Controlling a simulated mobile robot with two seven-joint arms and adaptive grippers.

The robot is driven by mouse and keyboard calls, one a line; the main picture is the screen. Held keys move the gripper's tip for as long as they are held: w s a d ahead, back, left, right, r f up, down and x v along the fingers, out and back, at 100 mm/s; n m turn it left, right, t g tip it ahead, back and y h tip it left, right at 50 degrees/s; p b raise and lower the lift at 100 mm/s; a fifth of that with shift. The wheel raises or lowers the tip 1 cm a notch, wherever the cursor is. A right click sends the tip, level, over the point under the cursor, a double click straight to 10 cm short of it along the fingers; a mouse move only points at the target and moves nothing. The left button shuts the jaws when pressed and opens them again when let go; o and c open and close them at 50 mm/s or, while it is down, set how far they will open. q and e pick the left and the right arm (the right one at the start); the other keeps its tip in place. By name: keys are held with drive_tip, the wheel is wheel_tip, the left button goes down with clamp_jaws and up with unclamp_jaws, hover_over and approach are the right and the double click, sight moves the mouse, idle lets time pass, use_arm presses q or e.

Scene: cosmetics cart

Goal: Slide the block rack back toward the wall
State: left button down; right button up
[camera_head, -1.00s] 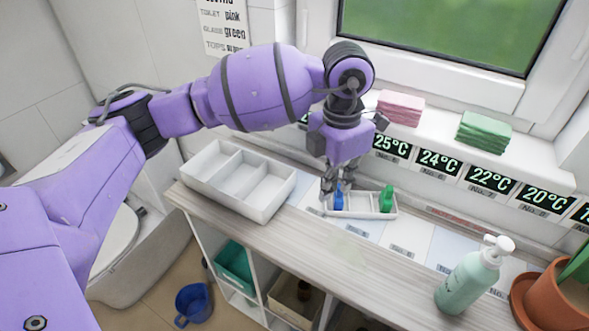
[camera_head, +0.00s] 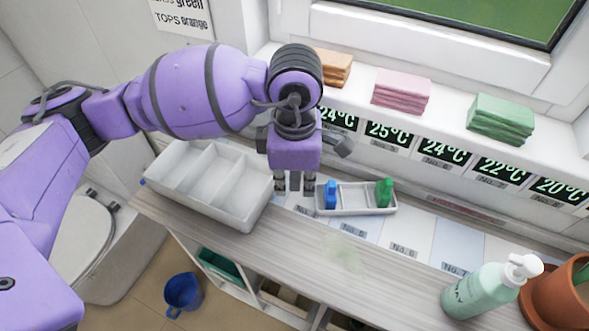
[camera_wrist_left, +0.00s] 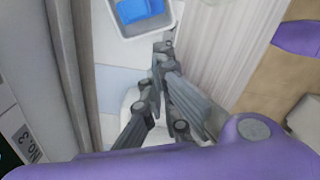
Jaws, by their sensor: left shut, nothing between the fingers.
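The block rack (camera_head: 346,208) is a small white tray on the counter, close to the wall below the temperature displays. A blue block (camera_head: 331,195) stands at its left end and a green block (camera_head: 384,192) at its right end. My left gripper (camera_head: 294,190) points down just left of the rack, shut and empty. It partly hides the gap between the rack and the larger white bin. In the left wrist view the rack's corner (camera_wrist_left: 131,32) with a blue block (camera_wrist_left: 139,10) shows just beyond the shut fingertips (camera_wrist_left: 163,48). My right gripper is out of view.
A large white divided bin (camera_head: 222,212) stands left of my left gripper. A pump bottle (camera_head: 478,292) and a potted plant (camera_head: 558,306) stand at the right. Folded cloths, including a pink stack (camera_head: 401,93), lie on the ledge above. The counter front (camera_head: 330,265) is clear.

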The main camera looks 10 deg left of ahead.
sight(296, 205)
use_arm(q)
wheel_tip(296, 205, down, 3)
drive_tip(key=shift+f, duration=0.45)
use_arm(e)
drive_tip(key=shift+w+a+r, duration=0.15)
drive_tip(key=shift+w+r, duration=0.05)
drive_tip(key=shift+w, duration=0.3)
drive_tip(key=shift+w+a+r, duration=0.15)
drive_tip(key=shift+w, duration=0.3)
use_arm(q)
drive_tip(key=shift+d, duration=0.1)
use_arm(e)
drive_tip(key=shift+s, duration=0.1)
